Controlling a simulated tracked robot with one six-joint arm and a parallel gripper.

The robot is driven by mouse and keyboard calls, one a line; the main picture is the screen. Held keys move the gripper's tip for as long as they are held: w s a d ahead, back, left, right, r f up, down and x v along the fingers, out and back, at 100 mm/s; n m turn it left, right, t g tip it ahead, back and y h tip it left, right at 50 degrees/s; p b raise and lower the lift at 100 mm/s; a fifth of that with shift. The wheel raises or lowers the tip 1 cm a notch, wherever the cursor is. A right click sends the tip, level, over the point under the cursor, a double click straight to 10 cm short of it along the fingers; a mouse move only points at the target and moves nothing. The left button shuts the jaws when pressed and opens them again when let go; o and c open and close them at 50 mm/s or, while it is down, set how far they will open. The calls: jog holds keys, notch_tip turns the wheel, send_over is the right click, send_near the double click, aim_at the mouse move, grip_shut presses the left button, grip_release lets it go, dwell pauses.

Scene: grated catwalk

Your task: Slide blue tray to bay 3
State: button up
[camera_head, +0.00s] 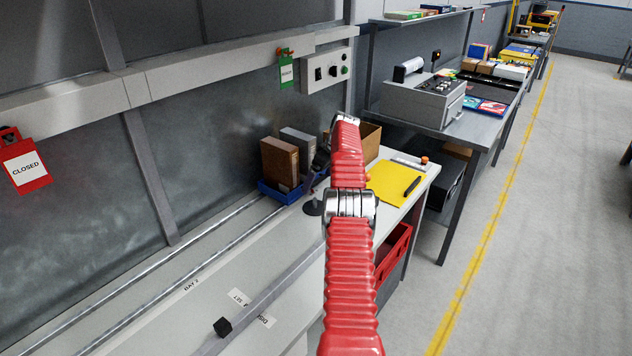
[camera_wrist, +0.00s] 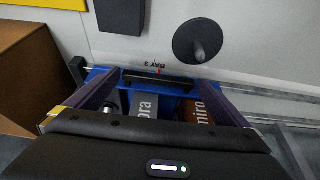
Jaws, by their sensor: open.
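The blue tray (camera_head: 273,191) sits on the bench at the far end of the silver rails, holding a brown binder (camera_head: 279,163) and a grey binder (camera_head: 298,143). In the wrist view the blue tray (camera_wrist: 183,75) has a dark handle bar (camera_wrist: 160,83) along its near side. An upside-down label that seems to read BAY 3 (camera_wrist: 155,66) lies just outside that side. My gripper (camera_wrist: 157,80) is open, with its fingers on either side of the handle and no visible grip on it. In the head view my arm partly hides the gripper.
A BAY 2 label (camera_head: 192,285) and a black block (camera_head: 222,327) are nearer on the bench. A black round base with a knob (camera_wrist: 200,40) stands close to the tray. A cardboard box (camera_head: 371,140) and yellow folder (camera_head: 396,183) lie to the right.

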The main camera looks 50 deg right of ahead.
jog(key=v, duration=1.3)
jog(key=shift+r, duration=0.3)
